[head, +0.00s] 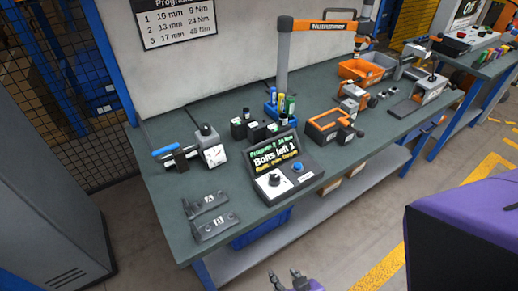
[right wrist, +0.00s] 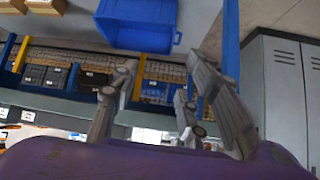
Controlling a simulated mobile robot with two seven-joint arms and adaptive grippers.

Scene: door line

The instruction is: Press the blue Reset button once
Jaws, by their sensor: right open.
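The control box (head: 287,170) stands near the front edge of the workbench. It has a lit screen (head: 275,150) with green and orange text, a white-based dark knob (head: 275,181) at left, and the blue Reset button (head: 297,167) at right, with a small label below it. My right gripper (head: 296,275) shows at the bottom of the head view, apart from the button and in front of the bench. Its fingers are spread and empty in the right wrist view (right wrist: 162,75). The button does not show in the wrist view. My left gripper is not in view.
The workbench (head: 170,215) has a lower shelf and a blue bin (head: 260,230) beneath. Metal brackets (head: 212,216) lie left of the box; an orange-black tool carrier (head: 333,127) stands right. A grey cabinet (head: 45,200) is at left. The floor in front is clear.

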